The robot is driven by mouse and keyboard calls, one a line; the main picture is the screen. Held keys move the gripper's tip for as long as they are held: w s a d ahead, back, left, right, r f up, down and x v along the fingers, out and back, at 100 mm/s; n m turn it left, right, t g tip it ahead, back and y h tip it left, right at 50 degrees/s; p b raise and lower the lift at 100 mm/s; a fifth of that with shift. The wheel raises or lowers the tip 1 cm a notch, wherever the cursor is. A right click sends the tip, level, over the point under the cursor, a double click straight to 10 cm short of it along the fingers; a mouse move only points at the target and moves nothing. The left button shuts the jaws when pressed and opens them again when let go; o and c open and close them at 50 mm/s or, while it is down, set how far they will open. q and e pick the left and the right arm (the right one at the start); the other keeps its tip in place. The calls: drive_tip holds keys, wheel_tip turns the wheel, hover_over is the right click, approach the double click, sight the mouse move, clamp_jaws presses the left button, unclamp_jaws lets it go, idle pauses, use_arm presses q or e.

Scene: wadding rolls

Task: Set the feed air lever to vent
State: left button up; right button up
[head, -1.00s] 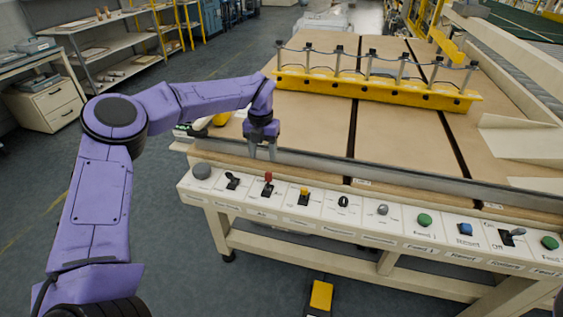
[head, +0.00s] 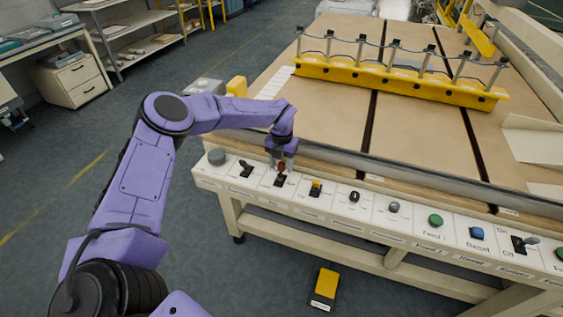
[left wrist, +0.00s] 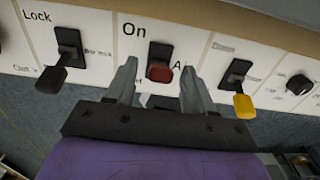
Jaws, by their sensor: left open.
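A lever with a red knob (head: 281,169) stands on the white control panel along the table's front edge. It also shows in the left wrist view (left wrist: 159,72), on a black plate with "On" to its upper left and a partly hidden label starting with "A" at its right. My left gripper (head: 282,163) is at this lever, pointing down. In the left wrist view its two fingers are open, one on each side of the red knob, with gaps showing. The lever's lower end and any "vent" mark are hidden or unreadable. My right gripper is out of view.
A black lever (left wrist: 68,62) marked "Lock" is left of the red one, and a yellow-tipped lever (left wrist: 241,92) is right of it. Further right are knobs, a green button (head: 436,220) and a blue button (head: 476,233). A yellow bar (head: 400,80) lies across the table.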

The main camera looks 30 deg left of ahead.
sight(280, 175)
use_arm(q)
clamp_jaws()
drive_tip(key=shift+s, duration=0.1)
drive_tip(key=shift+s+d+f+t+b, duration=0.15)
drive_tip(key=shift+s+t+b, duration=0.2)
drive_tip(key=shift+t+b, duration=0.25)
drive_tip(key=shift+s+d+t+b, duration=0.1)
drive_tip(key=shift+s+t+b, duration=0.2)
drive_tip(key=shift+t+b, duration=0.25)
drive_tip(key=t+b, duration=0.1)
drive_tip(key=b, duration=0.1)
drive_tip(key=s+t+y+b, duration=0.1)
drive_tip(key=b, duration=0.1)
drive_tip(key=s+t+b, duration=0.1)
drive_tip(key=t+b, duration=0.1)
drive_tip(key=shift+s+d+f, duration=0.15)
drive_tip(key=shift+d+f, duration=0.1)
drive_tip(key=shift+f, duration=0.05)
drive_tip(key=shift+s+r+t+y+b, duration=0.1)
drive_tip(key=shift+s+t+y+b, duration=0.4)
drive_tip(key=shift+b, duration=0.4)
drive_tip(key=shift+w, duration=0.15)
